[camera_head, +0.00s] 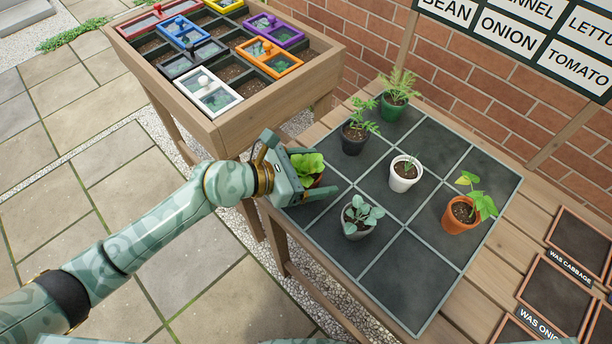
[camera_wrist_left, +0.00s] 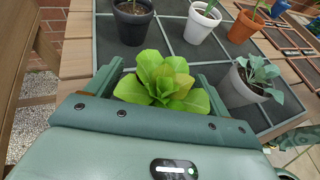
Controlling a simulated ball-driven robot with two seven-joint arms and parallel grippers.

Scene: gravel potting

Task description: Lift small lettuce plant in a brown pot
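The small lettuce plant (camera_head: 307,165) has bright green leaves, and a little of its brown pot (camera_head: 318,182) shows below them in the head view. It stands at the left edge of the dark gridded tray (camera_head: 405,275). My left gripper (camera_head: 303,168) is at the plant from the left, its fingers spread wide on either side. In the left wrist view the lettuce leaves (camera_wrist_left: 160,80) fill the space between the two fingers (camera_wrist_left: 160,82); the pot is hidden there. I see no clear contact of fingers and pot.
On the tray, a grey pot (camera_head: 357,230) stands close to the lower finger. A white pot (camera_head: 403,175), a black pot (camera_head: 354,138), a green pot (camera_head: 392,106) and an orange pot (camera_head: 461,214) stand farther off. A wooden planter box (camera_head: 230,125) with coloured lids stands behind my left arm.

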